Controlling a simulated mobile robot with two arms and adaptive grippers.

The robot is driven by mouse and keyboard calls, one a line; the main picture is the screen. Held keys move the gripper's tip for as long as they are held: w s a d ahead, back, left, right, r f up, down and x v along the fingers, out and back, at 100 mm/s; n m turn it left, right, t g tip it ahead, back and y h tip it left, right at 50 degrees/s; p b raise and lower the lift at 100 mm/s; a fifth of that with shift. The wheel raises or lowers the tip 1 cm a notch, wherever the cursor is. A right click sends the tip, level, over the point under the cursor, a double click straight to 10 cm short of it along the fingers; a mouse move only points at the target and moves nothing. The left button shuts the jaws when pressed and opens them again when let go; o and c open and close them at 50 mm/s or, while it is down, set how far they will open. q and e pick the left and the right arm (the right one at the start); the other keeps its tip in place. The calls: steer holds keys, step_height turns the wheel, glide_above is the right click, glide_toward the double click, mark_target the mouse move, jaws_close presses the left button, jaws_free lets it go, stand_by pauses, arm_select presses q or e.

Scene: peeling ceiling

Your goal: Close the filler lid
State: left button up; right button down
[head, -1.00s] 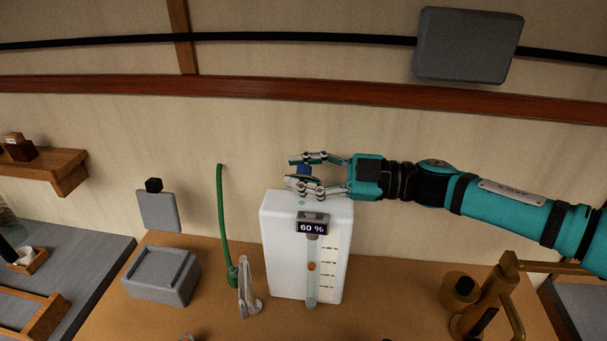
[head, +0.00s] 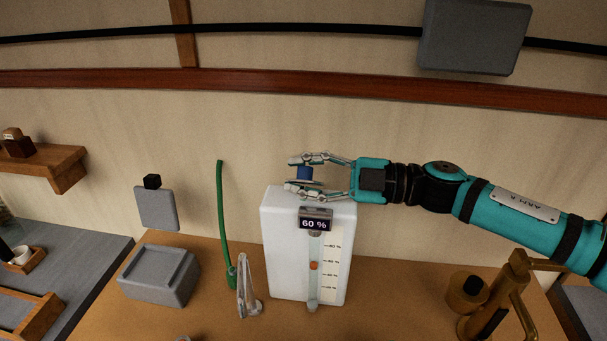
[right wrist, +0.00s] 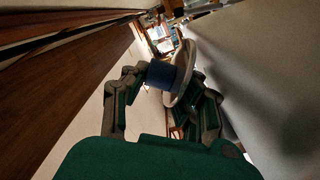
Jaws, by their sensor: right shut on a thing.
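The white tank (head: 285,250) stands on the wooden counter, with a display reading 60 % and a level tube on its front. My right gripper (head: 304,174) is above the tank's top, shut on the filler lid. The lid's blue knob (head: 304,172) is between the fingers; it also shows in the right wrist view (right wrist: 160,74). The lid's pale round disc (right wrist: 182,72) is in that view, beside the knob. A finger partly covers the lid in the head view, and I cannot tell whether it touches the tank. My left gripper is not in view.
A green hose (head: 223,220) and a clear stand (head: 246,290) are left of the tank. A grey box (head: 158,278) is farther left. A brass fixture (head: 490,305) stands at the right. The wall is close behind the tank.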

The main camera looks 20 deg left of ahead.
steer(key=c, duration=1.4)
jaws_free()
steer(key=shift+w+r, duration=0.2)
steer(key=shift+r, duration=0.1)
steer(key=shift+o, duration=1.3)
steer(key=shift+f, duration=0.2)
steer(key=w+d, duration=0.2)
steer(key=d, duration=1)
steer(key=shift+w, duration=0.2)
